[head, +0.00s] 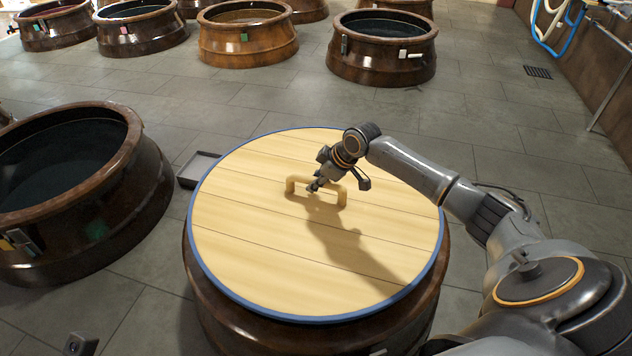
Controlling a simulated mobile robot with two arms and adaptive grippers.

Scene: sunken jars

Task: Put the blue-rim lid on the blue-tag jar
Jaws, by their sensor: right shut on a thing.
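The blue-rim lid (270,240) is a large round disc of pale wooden planks with a blue edge. It lies roughly level over the mouth of the dark brown jar (310,335) in front of me and hides the mouth. I cannot tell whether it rests on the jar's rim or hangs just above it. My right gripper (316,186) is shut on the lid's wooden handle (341,196) near the middle. No blue tag shows on this jar; only a small pale piece shows low on its front. My left gripper is not in view.
An open dark jar (150,190) stands close on the left. Several more stand behind, including an orange-brown one (245,50) and a dark one (378,70). A small grey tray (198,168) touches or sits near the lid's left edge. Tiled floor is clear between the rows.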

